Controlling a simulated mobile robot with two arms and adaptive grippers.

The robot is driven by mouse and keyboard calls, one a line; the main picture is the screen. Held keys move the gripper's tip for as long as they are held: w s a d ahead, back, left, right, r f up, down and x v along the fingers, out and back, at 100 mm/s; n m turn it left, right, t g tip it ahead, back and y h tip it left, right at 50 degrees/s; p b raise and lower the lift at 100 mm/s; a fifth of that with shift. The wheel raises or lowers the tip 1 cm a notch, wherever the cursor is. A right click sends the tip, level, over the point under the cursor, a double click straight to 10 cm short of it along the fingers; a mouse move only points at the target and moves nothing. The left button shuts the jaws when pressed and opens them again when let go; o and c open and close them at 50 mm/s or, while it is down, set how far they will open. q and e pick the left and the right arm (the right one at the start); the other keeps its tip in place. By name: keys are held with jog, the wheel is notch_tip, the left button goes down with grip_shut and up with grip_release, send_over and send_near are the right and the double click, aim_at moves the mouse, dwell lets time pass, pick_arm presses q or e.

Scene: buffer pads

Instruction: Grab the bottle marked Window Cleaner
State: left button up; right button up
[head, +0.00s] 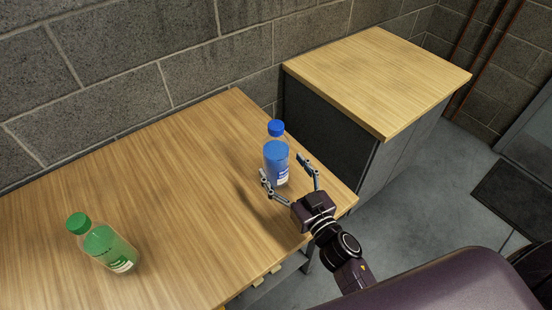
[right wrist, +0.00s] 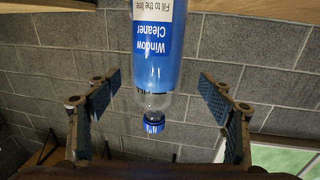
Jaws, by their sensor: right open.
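The bottle marked Window Cleaner (head: 276,160) holds blue liquid and has a blue cap. It stands upright near the right end of the wooden table in the head view. In the right wrist view the bottle (right wrist: 157,50) appears upside down, with its label readable. My right gripper (head: 288,174) is open, with one finger on each side of the bottle. In the right wrist view both fingers (right wrist: 158,100) show a gap to the bottle. My left gripper is not in view.
A green bottle (head: 106,246) with a green cap stands on the wooden table (head: 180,160) at the left. A higher grey cabinet with a wooden top (head: 380,75) stands just beyond the table's right end. A block wall (head: 120,60) runs behind. The table's middle is clear.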

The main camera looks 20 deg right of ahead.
jog(key=w, duration=0.2)
jog(key=w+p, duration=0.1)
jog(key=w, duration=0.1)
jog(key=shift+w+a+r, duration=0.15)
jog(key=shift+w+r, duration=0.05)
jog(key=shift+w, duration=0.15)
jog(key=shift+w+a+f, duration=0.1)
jog(key=shift+w, duration=0.35)
jog(key=c, duration=1.8)
jog(key=shift+c, duration=0.6)
jog(key=shift+r, duration=0.2)
